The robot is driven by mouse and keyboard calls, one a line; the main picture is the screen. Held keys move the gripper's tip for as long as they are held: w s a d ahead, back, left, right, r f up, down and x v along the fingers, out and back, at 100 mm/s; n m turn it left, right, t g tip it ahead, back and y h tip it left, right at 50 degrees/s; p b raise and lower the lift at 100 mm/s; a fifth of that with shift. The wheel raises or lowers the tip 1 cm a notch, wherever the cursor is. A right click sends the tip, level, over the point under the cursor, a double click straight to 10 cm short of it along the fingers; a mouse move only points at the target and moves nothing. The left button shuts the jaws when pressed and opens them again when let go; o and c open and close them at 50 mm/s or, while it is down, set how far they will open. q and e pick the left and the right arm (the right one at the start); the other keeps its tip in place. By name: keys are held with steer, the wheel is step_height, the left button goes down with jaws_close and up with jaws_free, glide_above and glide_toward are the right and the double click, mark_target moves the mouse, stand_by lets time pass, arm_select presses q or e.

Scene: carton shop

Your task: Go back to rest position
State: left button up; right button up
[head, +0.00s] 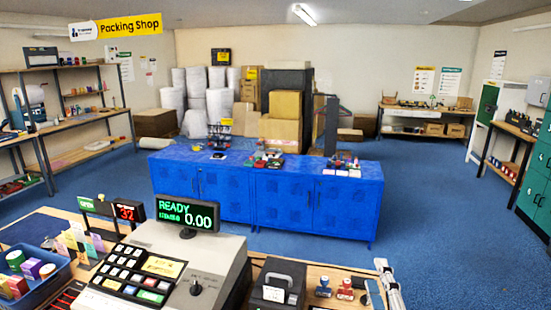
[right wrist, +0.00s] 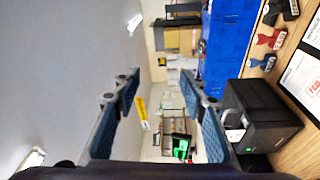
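My right gripper (head: 388,282) shows at the front right edge of the counter in the head view, seen small and from above. In the right wrist view my right gripper (right wrist: 158,82) has its two blue-padded fingers wide apart, with nothing between them. My left gripper is not in the head view.
A blue cabinet (head: 285,203) stands beyond. Blue floor (head: 440,220) is clear at right.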

steer(key=s+f+m+g, duration=0.3)
steer(key=s+f, duration=0.2)
steer(key=f, duration=0.2)
steer(key=s+d+f+m+g, duration=0.1)
steer(key=s+f+m+g, duration=0.3)
steer(key=s+f, duration=0.2)
steer(key=s+d+f+m+g, duration=0.1)
steer(key=s+f+m+g, duration=0.3)
steer(key=f, duration=0.6)
steer(key=shift+s+f, duration=0.15)
steer(key=shift+s, duration=1.1)
steer(key=s+a+f+m+g+y, duration=0.1)
steer(key=s+f+m+g, duration=0.1)
steer(key=s, duration=0.3)
steer(key=s+a+f+m+g, duration=0.1)
steer(key=s+a+f+g, duration=0.1)
steer(key=s, duration=0.3)
step_height(320, 180, down, 34)
steer(key=s+g+b, duration=0.2)
steer(key=b, duration=0.5)
steer(key=s+d+f+b, duration=0.1)
steer(key=s+f+b, duration=0.1)
steer(key=s+f, duration=0.6)
steer(key=s+d+f+b, duration=0.2)
steer(key=s+f, duration=0.6)
steer(key=f, duration=0.5)
steer(key=shift+s+g+b, duration=0.3)
steer(key=shift+g+b, duration=0.1)
steer(key=shift+b, duration=0.35)
